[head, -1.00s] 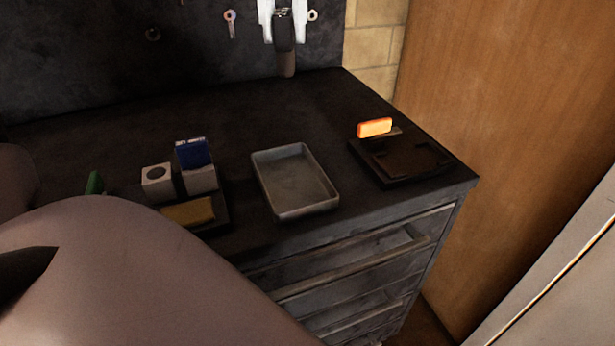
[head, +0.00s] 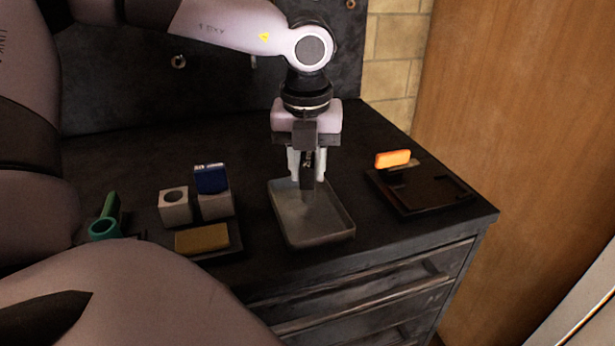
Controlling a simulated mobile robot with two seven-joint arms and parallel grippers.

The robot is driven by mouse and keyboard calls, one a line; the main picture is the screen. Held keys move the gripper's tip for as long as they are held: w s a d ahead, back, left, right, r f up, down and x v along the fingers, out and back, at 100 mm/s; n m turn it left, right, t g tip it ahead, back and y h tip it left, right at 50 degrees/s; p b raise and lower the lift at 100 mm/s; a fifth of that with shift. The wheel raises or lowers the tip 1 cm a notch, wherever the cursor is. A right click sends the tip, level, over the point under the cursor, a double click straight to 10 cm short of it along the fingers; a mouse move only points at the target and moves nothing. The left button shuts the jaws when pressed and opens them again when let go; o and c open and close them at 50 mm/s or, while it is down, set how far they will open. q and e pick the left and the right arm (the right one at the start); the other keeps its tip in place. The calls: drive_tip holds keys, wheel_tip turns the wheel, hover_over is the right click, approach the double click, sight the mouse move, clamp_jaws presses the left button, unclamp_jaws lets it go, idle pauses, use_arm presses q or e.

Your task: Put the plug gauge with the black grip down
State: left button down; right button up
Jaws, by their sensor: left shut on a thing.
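My left gripper (head: 307,168) comes down from above, pointing downward over the grey metal tray (head: 347,228) in the middle of the bench. It is shut on a dark, narrow piece, the plug gauge with the black grip (head: 308,190), which hangs upright between the pale fingers. Its lower end shows against the tray's far inner part; I cannot tell whether it touches the floor of the tray. The fingers hide part of the gauge. No other thing shows in the tray. My right gripper is not in view.
Left of the tray stand a pale block with a hole (head: 174,207), a blue-topped block (head: 212,180), a tan block (head: 202,239) and a green ring with a handle (head: 104,227). Right of it, an orange-handled piece (head: 393,159) sits at a black fixture (head: 440,189). Drawers lie below.

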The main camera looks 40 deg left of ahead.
use_arm(q)
drive_tip(key=shift+f, duration=1.3)
drive_tip(key=shift+f+b, duration=0.2)
drive_tip(key=shift+b, duration=0.1)
drive_tip(key=c, duration=0.8)
unclamp_jaws()
drive_tip(key=shift+c, duration=0.2)
drive_tip(key=shift+r, duration=0.1)
drive_tip(key=shift+r+p, duration=0.3)
drive_tip(key=shift+p, duration=0.2)
drive_tip(key=r, duration=0.7)
drive_tip(key=s+d+r, duration=0.1)
drive_tip(key=r, duration=0.3)
drive_tip(key=shift+r, duration=0.3)
drive_tip(key=shift+s, duration=0.1)
